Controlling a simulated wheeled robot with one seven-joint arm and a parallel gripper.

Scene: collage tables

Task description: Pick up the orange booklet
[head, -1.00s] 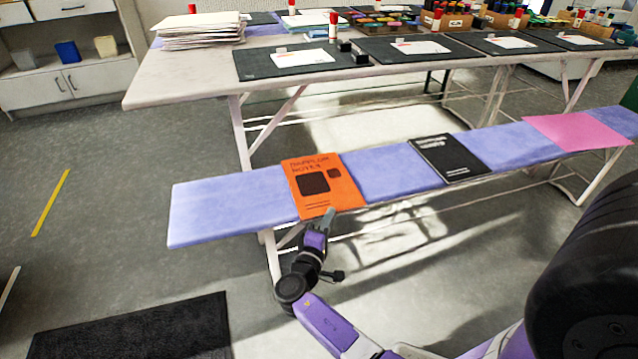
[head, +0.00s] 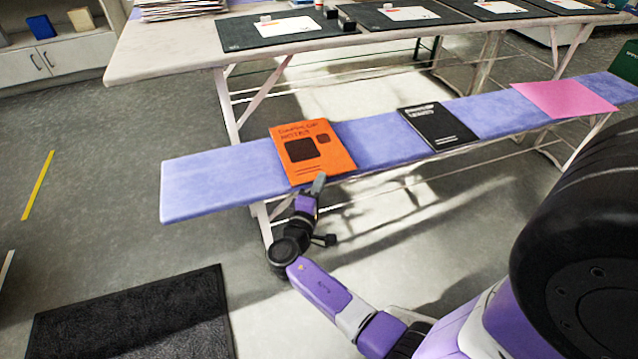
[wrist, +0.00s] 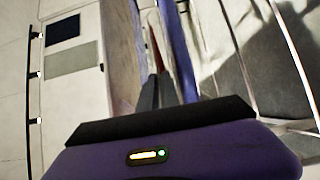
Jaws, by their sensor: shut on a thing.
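The orange booklet (head: 313,152) with dark squares on its cover lies on the lilac bench (head: 215,180), its near edge at the bench's front edge. My gripper (head: 319,181) is at that near edge, shut on the booklet. The booklet looks flat; I cannot tell whether it is lifted at all. In the wrist view the gripper's fingers (wrist: 158,90) are close together beside the edge-on lilac bench, and the booklet is hard to make out there.
A black booklet (head: 437,126) and a pink sheet (head: 565,98) lie further right on the bench. Behind stands a table (head: 165,55) with dark mats (head: 285,34) and papers. A dark floor mat (head: 135,315) lies at the lower left. The bench's left end is bare.

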